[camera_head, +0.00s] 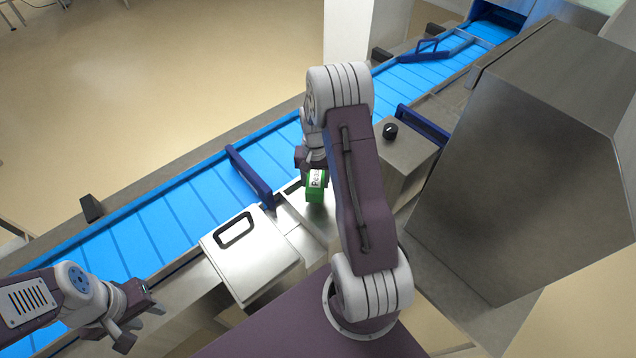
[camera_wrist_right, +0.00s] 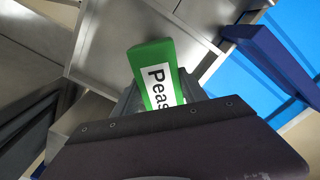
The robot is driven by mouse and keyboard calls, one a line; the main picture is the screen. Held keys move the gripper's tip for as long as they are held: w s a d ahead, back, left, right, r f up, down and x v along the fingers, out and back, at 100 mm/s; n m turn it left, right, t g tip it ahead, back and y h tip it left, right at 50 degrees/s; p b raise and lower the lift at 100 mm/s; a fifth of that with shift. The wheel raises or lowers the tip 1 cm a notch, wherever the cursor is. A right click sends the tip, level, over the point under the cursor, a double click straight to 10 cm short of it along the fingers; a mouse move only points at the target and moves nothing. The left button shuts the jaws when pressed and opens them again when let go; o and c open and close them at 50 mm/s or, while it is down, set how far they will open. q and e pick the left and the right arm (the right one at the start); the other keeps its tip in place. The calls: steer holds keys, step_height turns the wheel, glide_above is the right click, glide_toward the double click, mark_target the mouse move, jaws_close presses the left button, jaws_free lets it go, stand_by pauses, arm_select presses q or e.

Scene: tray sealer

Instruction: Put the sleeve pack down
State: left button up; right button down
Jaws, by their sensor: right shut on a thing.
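The sleeve pack (camera_head: 315,187) is a green box with a white label. In the right wrist view the pack (camera_wrist_right: 152,62) shows the word "Peas" in part; its lower end is hidden behind my gripper body. My right gripper (camera_head: 314,171) is shut on the pack and holds it over the steel surface beside the conveyor. I cannot tell whether the pack touches the surface below. My left gripper (camera_head: 146,299) is at the lower left, away from the pack, with its fingers apart and nothing between them.
A blue conveyor (camera_head: 175,225) runs diagonally behind, with a dark blue guide bar (camera_head: 249,172) across it. A steel lid with a black handle (camera_head: 250,262) lies left of the pack. A box with a black knob (camera_head: 390,131) and a large steel housing (camera_head: 530,150) stand at right.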

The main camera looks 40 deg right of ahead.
steer(key=shift+w+d+f, duration=0.4)
steer(key=shift+w+d, duration=0.1)
steer(key=shift+d, duration=0.1)
steer(key=shift+d+f, duration=0.1)
steer(key=shift+d, duration=0.05)
steer(key=shift+s, duration=0.25)
steer(key=f, duration=0.1)
steer(key=f+p, duration=0.2)
steer(key=shift+s+a+f, duration=0.15)
steer(key=shift+s+a, duration=0.05)
steer(key=shift+s, duration=0.05)
steer(key=shift+w+d+f, duration=0.15)
steer(key=shift+w+f, duration=0.2)
steer(key=shift+s+f+b, duration=0.1)
steer(key=shift+b, duration=0.2)
steer(key=c, duration=0.6)
jaws_free()
steer(key=shift+s, duration=0.2)
steer(key=shift+w, duration=0.1)
